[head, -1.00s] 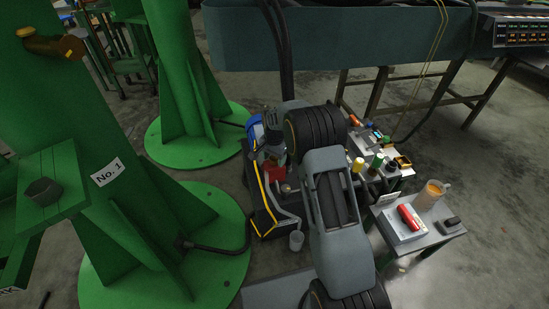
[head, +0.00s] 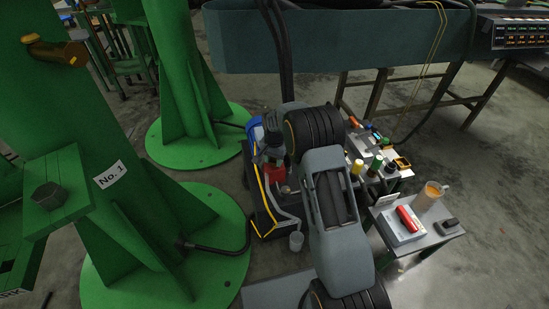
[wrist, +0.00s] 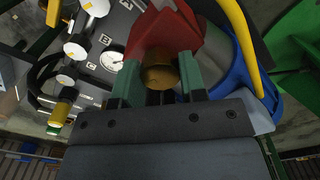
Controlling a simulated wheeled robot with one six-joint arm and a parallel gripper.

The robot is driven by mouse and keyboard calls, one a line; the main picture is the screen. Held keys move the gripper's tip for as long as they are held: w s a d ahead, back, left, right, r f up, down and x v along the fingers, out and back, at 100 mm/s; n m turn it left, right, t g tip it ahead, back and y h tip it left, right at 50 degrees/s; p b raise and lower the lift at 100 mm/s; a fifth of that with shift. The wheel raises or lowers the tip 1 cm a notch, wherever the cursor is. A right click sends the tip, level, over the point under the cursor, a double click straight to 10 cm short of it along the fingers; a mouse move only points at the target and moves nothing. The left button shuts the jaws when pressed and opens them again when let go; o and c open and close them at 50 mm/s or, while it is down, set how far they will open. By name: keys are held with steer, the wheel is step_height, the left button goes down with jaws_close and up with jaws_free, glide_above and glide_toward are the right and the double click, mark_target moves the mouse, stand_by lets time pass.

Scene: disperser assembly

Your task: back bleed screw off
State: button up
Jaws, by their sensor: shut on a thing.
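In the wrist view my gripper (wrist: 159,63) has its two green-padded fingers on either side of a short brass cylinder, which looks like the bleed screw (wrist: 160,77). The jaws are shut on it. The screw is right in front of a red block (wrist: 168,30), and I cannot tell whether it is still seated there. In the head view the red block (head: 277,174) shows just below the dark end of my arm. The screw and fingertips are too small or hidden to make out there.
A yellow bar and a blue part (wrist: 248,88) are close on the right. In the head view, green columns stand left, and a small table (head: 418,238) with a mug (head: 431,195) stands right.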

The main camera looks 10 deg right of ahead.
mark_target(274, 159)
steer(key=n+p, duration=0.2)
steer(key=n, duration=0.2)
steer(key=shift+r+n, duration=0.15)
steer(key=shift+n, duration=0.15)
steer(key=n+p, duration=0.2)
steer(key=n, duration=0.3)
steer(key=n+p, duration=0.1)
steer(key=n, duration=0.4)
steer(key=shift+n, duration=0.4)
steer(key=shift+w+n+p, duration=0.1)
steer(key=shift+n+p, duration=0.5)
steer(key=shift+n, duration=1.6)
steer(key=o, duration=0.7)
steer(key=shift+a, duration=0.2)
steer(key=shift+o, duration=1.1)
steer(key=shift+d, duration=0.25)
step_height(274, 159, up, 14)
steer(key=p, duration=0.3)
steer(key=shift+f, duration=0.2)
